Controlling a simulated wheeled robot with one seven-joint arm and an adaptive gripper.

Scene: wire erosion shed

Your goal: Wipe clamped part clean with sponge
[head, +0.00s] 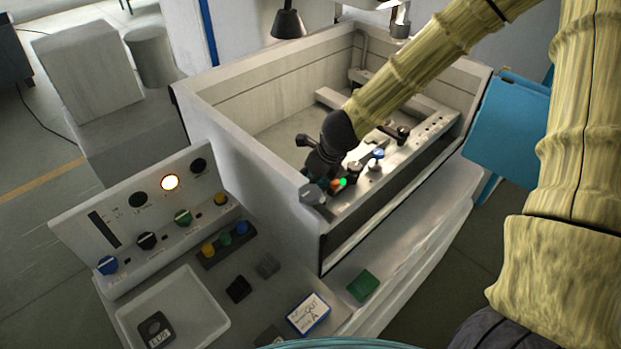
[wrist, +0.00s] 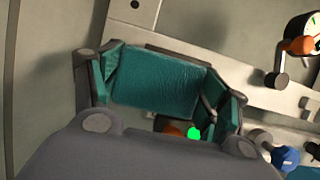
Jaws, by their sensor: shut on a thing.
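My gripper (head: 322,165) is over the front left end of the metal rail inside the open machine tank (head: 262,150). In the wrist view my gripper (wrist: 165,92) is shut on a teal sponge (wrist: 152,80), with a finger on each side of it. The sponge lies over the pale metal rail (wrist: 225,85); whether it touches a surface cannot be told. A dark edge shows just behind the sponge. The clamped part cannot be made out for sure and may be hidden by the sponge and gripper.
A gauge with an orange knob (wrist: 300,45) and a blue knob (wrist: 285,158) are close by on the rail. The tank walls surround my gripper. A control panel (head: 150,225), white tray (head: 190,290), labelled box (head: 308,314) and green block (head: 363,285) are in front.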

